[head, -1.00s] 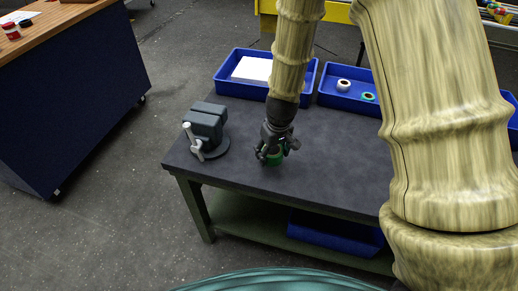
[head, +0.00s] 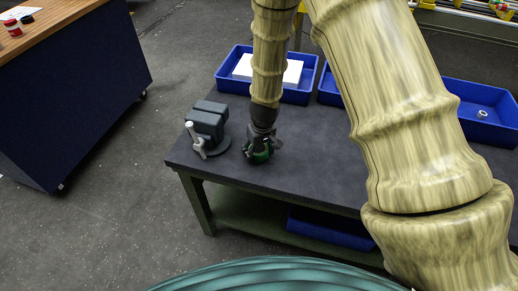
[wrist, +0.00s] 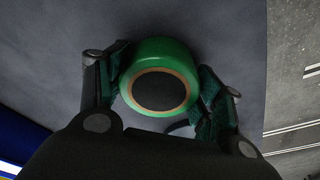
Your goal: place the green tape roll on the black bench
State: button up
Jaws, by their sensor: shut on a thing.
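The green tape roll (wrist: 160,55) is between the two fingers of my gripper (wrist: 160,88) in the wrist view, with a finger against each side. Its round opening faces the camera. In the head view the roll (head: 260,156) shows as a small green patch under my gripper (head: 262,148). My gripper is shut on the roll. The roll is at or just above the top of the black bench (head: 310,160), near its front left part. I cannot tell whether its underside touches the surface.
A grey vise (head: 207,127) stands on the bench just left of my gripper. Blue trays line the back; one holds a white block (head: 290,71), another tray (head: 470,120) a small roll (head: 482,114). A blue bin (head: 330,230) sits on the lower shelf. The bench middle is clear.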

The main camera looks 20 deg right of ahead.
aim_at(262, 152)
jog(key=shift+f, duration=0.15)
jog(key=o, duration=1.1)
notch_tip(262, 152, up, 12)
jog(key=s+b, duration=0.1)
jog(key=b, duration=0.1)
jog(key=shift+s+d, duration=0.15)
jog(key=shift+s, duration=0.25)
